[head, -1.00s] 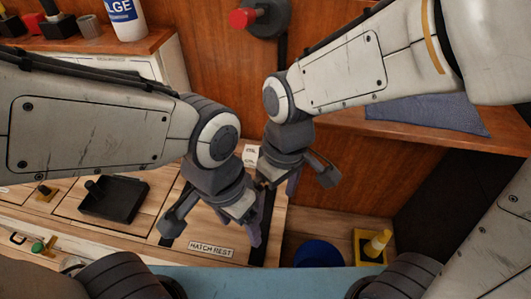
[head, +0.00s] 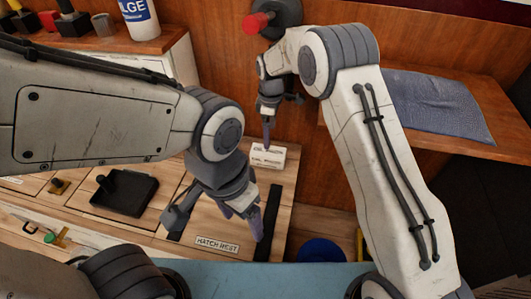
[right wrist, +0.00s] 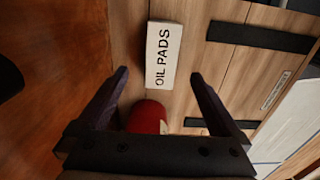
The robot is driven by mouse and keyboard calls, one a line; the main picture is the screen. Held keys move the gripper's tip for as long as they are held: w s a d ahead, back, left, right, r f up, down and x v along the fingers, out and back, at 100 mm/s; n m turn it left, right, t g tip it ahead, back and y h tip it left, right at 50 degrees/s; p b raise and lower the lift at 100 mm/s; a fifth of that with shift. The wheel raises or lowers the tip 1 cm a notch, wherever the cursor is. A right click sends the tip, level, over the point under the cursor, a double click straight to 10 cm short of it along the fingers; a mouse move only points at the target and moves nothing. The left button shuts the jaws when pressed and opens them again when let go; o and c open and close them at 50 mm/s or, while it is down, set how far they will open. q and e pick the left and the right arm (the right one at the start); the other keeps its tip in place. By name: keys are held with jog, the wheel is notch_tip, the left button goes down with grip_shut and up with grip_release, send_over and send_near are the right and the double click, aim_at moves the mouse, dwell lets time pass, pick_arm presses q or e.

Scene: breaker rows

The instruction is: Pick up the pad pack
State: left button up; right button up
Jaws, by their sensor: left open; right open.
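The pad pack is a small white box (head: 268,157) near the wall on the wooden counter, and in the right wrist view its face (right wrist: 163,55) reads OIL PADS. My right gripper (head: 268,125) hangs just behind and above the pack in the head view. In the right wrist view its two dark fingers (right wrist: 160,76) are spread, with the pack beyond the tips and nothing held. My left gripper (head: 242,218) is open and empty over the counter, nearer the front, close to the HATCH REST label (head: 217,244).
A red knob (head: 256,22) on a dark wall mount juts out; red also shows below the pack in the right wrist view (right wrist: 147,117). A black tray (head: 125,193) sits left on the counter. A blue cloth (head: 437,103) lies on the right shelf. Dark strips (head: 268,222) cross the counter.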

aim_at(268, 151)
notch_tip(268, 151, down, 6)
jog(key=shift+w+r+b, duration=0.1)
jog(key=shift+r+b, duration=0.15)
jog(key=shift+b, duration=0.6)
jog(key=f, duration=0.1)
jog(key=f+b, duration=0.1)
jog(key=f, duration=0.1)
jog(key=f+b, duration=0.1)
jog(key=f, duration=0.1)
jog(key=shift+s+a+f, duration=0.15)
jog(key=shift+s+a, duration=0.05)
jog(key=shift+s, duration=0.05)
jog(key=c, duration=1.5)
jog(key=shift+r, duration=0.25)
